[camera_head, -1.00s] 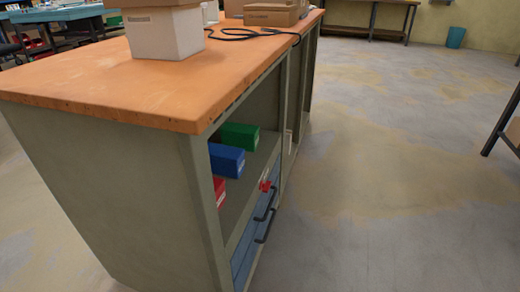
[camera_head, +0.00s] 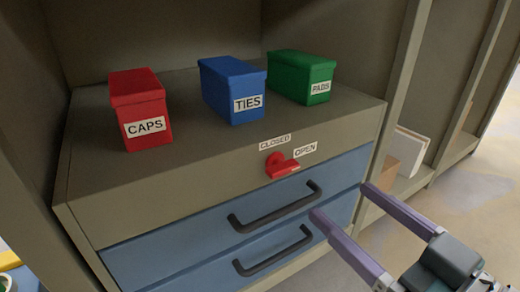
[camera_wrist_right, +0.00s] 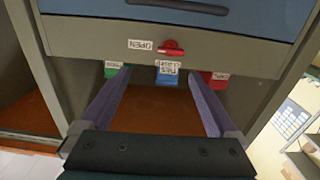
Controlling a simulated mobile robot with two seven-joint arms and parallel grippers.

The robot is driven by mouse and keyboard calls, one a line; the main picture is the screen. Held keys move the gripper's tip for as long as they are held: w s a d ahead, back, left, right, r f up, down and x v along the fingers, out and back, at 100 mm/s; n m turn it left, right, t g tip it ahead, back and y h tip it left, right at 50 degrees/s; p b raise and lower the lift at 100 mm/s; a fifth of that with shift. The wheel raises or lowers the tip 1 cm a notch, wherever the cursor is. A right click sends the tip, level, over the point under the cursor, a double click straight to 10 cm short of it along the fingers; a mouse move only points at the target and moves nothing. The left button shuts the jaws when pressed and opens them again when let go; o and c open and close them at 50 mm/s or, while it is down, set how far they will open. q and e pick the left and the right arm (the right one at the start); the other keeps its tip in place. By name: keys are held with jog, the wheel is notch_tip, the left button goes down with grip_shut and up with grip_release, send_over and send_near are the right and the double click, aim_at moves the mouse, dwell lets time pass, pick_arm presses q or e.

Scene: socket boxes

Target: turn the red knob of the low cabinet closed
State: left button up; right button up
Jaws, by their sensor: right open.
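The red knob (camera_head: 281,165) sits on the grey front face of the low cabinet (camera_head: 210,172), above its blue drawers. Its lever points right, toward the OPEN label (camera_head: 305,148); the CLOSED label (camera_head: 275,142) is above the knob. The knob also shows in the right wrist view (camera_wrist_right: 172,49), where the scene appears upside down. My right gripper (camera_head: 342,200) is open and empty, below and right of the knob and apart from it. In the wrist view its fingers (camera_wrist_right: 160,75) are spread wide with nothing between them. My left gripper does not show.
Red CAPS (camera_head: 145,108), blue TIES (camera_head: 232,88) and green PADS (camera_head: 301,76) boxes stand on the cabinet top. Two dark drawer handles (camera_head: 275,207) stick out below the knob.

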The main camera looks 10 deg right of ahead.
aim_at(287, 170)
jog(key=b+x, duration=0.1)
jog(key=x, duration=0.2)
jog(key=a+b+x, duration=0.1)
jog(key=x, duration=0.2)
jog(key=b+x, duration=0.1)
jog(key=x, duration=0.2)
jog(key=shift+s+a+f+b, duration=0.15)
jog(key=shift+a+b, duration=0.15)
jog(key=shift+a, duration=0.1)
jog(key=shift+w+a, duration=0.1)
jog(key=shift+w, duration=0.2)
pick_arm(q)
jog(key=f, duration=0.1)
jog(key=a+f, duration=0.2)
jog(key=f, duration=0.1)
pick_arm(e)
jog(key=shift+w+a, duration=0.2)
jog(key=shift+a, duration=0.05)
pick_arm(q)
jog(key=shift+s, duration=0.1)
pick_arm(e)
jog(key=shift+d, duration=0.15)
jog(key=c, duration=1.4)
